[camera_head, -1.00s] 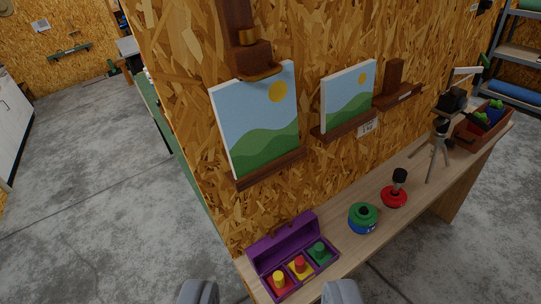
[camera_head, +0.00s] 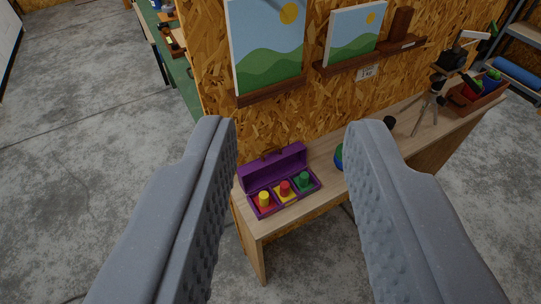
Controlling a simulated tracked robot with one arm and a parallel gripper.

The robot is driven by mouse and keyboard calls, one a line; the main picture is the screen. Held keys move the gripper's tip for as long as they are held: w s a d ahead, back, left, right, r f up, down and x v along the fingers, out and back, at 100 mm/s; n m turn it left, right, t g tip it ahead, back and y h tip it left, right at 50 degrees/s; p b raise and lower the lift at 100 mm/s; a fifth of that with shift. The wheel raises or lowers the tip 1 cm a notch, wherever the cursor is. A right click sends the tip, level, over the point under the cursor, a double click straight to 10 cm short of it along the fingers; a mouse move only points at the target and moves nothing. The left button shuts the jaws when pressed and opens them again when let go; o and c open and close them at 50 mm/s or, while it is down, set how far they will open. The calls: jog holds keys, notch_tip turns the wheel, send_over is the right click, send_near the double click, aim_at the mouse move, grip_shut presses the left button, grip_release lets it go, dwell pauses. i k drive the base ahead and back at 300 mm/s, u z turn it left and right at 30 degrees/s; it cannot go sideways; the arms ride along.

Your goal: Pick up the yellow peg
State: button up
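The yellow peg (camera_head: 264,197) stands upright on a red square in the left compartment of an open purple box (camera_head: 243,181). A red peg (camera_head: 285,187) stands on a yellow square in the middle compartment, and a green peg (camera_head: 304,178) is in the right one. The box sits at the near left end of the plank bench (camera_head: 273,226). My gripper (camera_head: 292,128) is open and empty, its two grey fingers wide apart on either side of the box in the picture. The box lies beyond the fingers, and nothing touches the pegs.
A green and blue round object (camera_head: 339,157) is partly hidden behind the right finger. A small tripod (camera_head: 428,110) and a crate of coloured items (camera_head: 477,95) stand further right. Behind the bench is a chipboard wall with two landscape pictures (camera_head: 267,45) on ledges.

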aim_at(264, 196)
jog(key=z, duration=0.5)
jog(key=k, duration=1.3)
jog(key=z, duration=0.6)
jog(key=i, duration=0.8)
jog(key=u, duration=0.4)
jog(key=i, duration=1.05)
jog(key=u, duration=0.6)
